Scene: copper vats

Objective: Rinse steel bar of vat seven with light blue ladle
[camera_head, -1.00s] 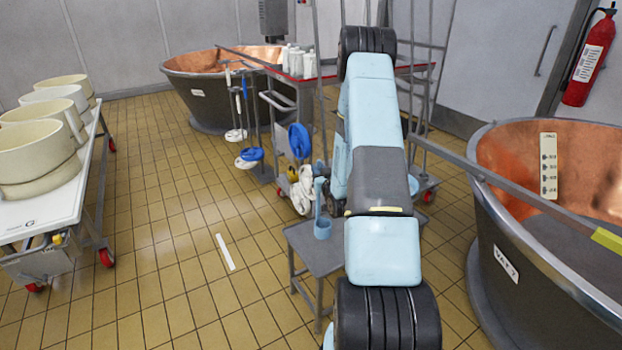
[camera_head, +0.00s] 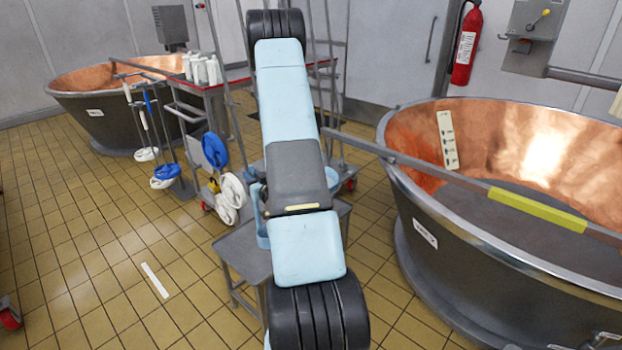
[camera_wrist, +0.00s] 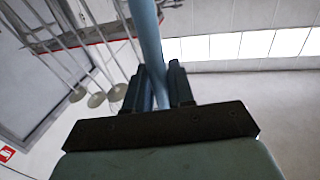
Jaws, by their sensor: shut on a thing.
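My gripper (camera_wrist: 157,72) is shut on the light blue handle of the ladle (camera_wrist: 147,32) in the wrist view. The handle runs up out of the picture; the ladle's bowl is not seen there. In the head view my arm hides the gripper. Light blue pieces beside the arm may be part of the ladle, but I cannot tell. Vat seven (camera_head: 425,238) is the big copper-lined vat at the right, with a white label on its side. The steel bar (camera_head: 430,169) lies across its top and carries a yellow section (camera_head: 538,208). My arm is left of the vat, apart from it.
A grey stool (camera_head: 240,262) stands beneath my arm. A red-topped trolley (camera_head: 225,83) with white bottles and hanging blue and white tools stands behind. Another copper vat (camera_head: 100,115) is at the back left.

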